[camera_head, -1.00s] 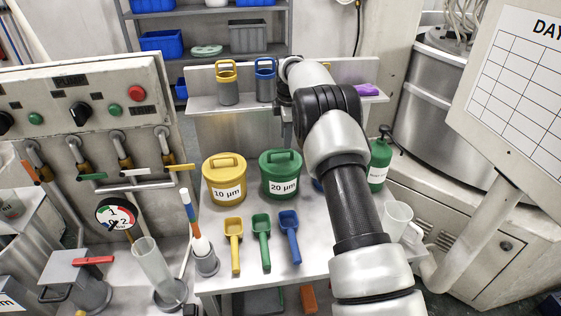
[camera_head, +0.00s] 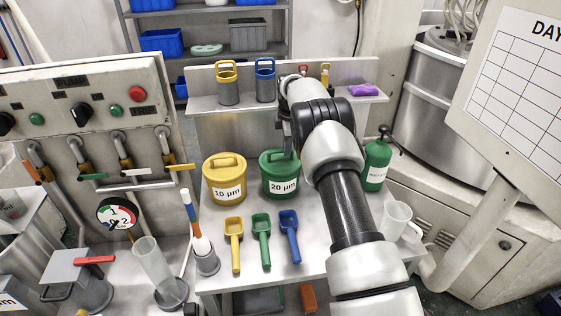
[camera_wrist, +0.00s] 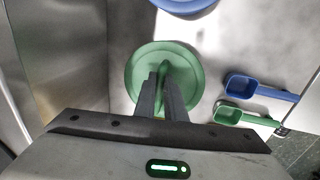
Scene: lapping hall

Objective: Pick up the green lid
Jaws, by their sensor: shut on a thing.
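The green lid (camera_wrist: 136,75) is a round disc with a raised handle, seen from above in the wrist view. In the head view the lid (camera_head: 272,157) sits on the green tub (camera_head: 281,186) labelled 20 µm, and I see no clear gap between them. My gripper (camera_wrist: 163,85) is over the middle of the lid, its two fingers shut on the lid's handle. In the head view my gripper (camera_head: 287,140) comes down on the tub from above, and my arm hides the lid's right side.
A yellow tub (camera_head: 225,188) stands left of the green one. Yellow, green and blue scoops (camera_head: 261,228) lie in front. A green bottle (camera_head: 376,168) and a clear jug (camera_head: 396,222) stand at right. A raised shelf (camera_head: 215,101) behind holds yellow and blue-handled canisters.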

